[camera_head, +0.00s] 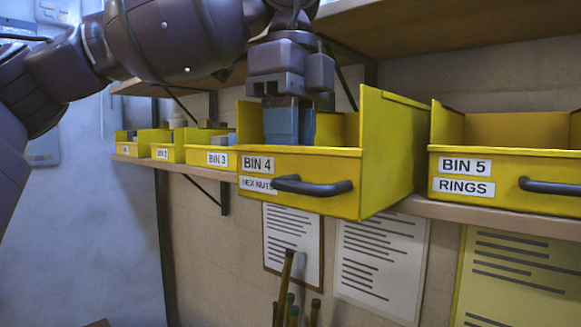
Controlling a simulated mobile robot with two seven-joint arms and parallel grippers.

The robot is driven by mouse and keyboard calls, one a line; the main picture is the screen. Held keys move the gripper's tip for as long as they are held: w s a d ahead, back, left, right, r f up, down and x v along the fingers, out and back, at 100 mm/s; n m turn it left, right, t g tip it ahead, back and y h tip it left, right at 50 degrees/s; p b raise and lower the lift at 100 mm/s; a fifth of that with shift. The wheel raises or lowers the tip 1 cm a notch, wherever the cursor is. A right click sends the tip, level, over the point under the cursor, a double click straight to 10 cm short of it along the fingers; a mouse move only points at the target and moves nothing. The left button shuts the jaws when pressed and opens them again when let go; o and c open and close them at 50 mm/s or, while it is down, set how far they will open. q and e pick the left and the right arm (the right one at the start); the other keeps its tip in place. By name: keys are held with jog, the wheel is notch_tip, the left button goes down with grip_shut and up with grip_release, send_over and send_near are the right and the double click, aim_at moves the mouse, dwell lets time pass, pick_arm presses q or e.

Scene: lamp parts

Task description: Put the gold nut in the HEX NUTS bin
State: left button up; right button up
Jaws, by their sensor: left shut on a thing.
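The HEX NUTS bin (335,165) is the yellow bin labelled BIN 4, on the shelf at the middle of the head view. A dark handle is on its front. My left gripper (289,124) points straight down into this bin, its blue-grey fingers partly below the front rim. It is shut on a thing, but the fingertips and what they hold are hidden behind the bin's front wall. I cannot see the gold nut itself. The bin's floor is hidden too. My right gripper is not in view.
The BIN 5 RINGS bin (500,150) stands to the right. BIN 3 (208,155) and smaller yellow bins stand to the left. An upper shelf (450,25) runs close behind and above my gripper. Papers hang on the wall below, with several upright rods (287,275) before them.

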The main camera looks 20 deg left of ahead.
pick_arm(q)
jog(key=shift+f, duration=1.95)
jog(key=shift+f, duration=0.15)
jog(key=o, duration=0.6)
notch_tip(320, 180, up, 12)
jog(key=shift+r, duration=0.15)
